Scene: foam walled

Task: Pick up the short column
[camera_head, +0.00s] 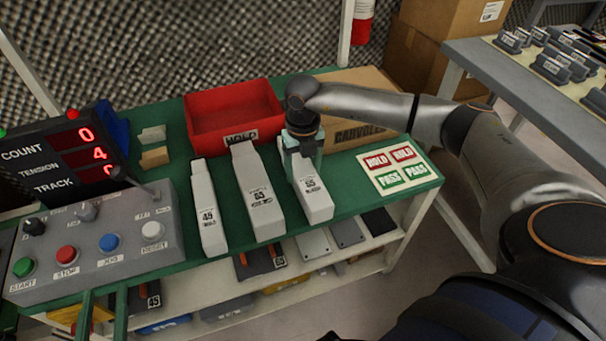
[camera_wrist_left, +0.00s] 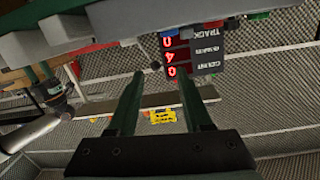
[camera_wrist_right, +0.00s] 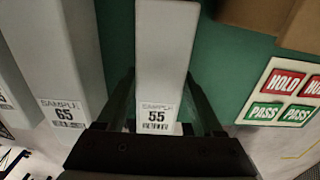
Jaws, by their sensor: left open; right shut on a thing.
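Three pale columns rest side by side on the green tabletop. The left one (camera_head: 210,215) is marked 45, the middle one (camera_head: 255,185) 65, and the right one (camera_head: 316,205) 55. My right gripper (camera_head: 303,150) is shut on the column marked 55. In the right wrist view, this column (camera_wrist_right: 165,50) stands between both fingers (camera_wrist_right: 165,115), its label facing me. The 65 column (camera_wrist_right: 60,70) is just left of it. My left gripper (camera_head: 103,315) is open and empty at the front left, by the control box; its fingers also show in the left wrist view (camera_wrist_left: 160,85).
A red bin (camera_head: 225,115) marked HOLD and a cardboard box (camera_head: 365,125) stand behind the columns. A HOLD/PASS card (camera_head: 398,168) lies to the right. A control box (camera_head: 95,245) and counter display (camera_head: 60,155) fill the left. A lower shelf (camera_head: 225,312) holds several items.

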